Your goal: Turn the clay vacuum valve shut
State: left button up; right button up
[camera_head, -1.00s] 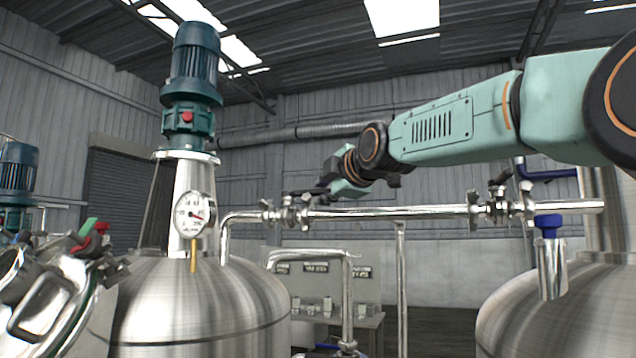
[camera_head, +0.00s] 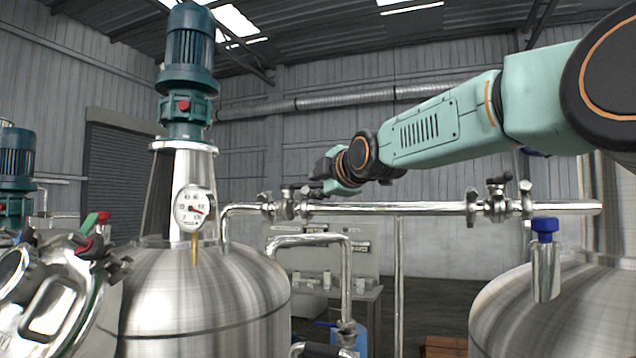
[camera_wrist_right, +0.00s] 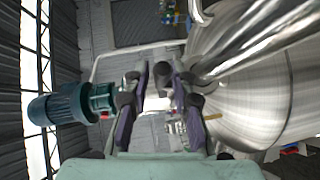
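A valve (camera_head: 287,206) with a dark handle sits on the steel pipe left of centre in the head view. A similar dark-handled valve (camera_head: 496,207) sits farther right on the same pipe. I cannot tell from colour which one is the clay vacuum valve. My right gripper (camera_head: 328,180) is just above the pipe, a little right of the left valve, and appears apart from it. In the right wrist view my right gripper (camera_wrist_right: 161,73) has its two dark fingers spread. A dark rounded thing shows between them; I cannot tell whether it touches. My left gripper is not in view.
A steel tank (camera_head: 200,300) with a blue-green motor (camera_head: 188,60) and a pressure gauge (camera_head: 194,208) stands at left. Another tank (camera_head: 560,310) stands at right. A vertical pipe (camera_head: 399,280) drops from the horizontal pipe between them.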

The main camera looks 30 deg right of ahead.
jog(key=shift+w+d+f, duration=0.2)
jog(key=shift+w, duration=0.2)
jog(key=c, duration=0.4)
jog(key=shift+a, duration=0.1)
grip_shut()
jog(key=shift+f, duration=0.1)
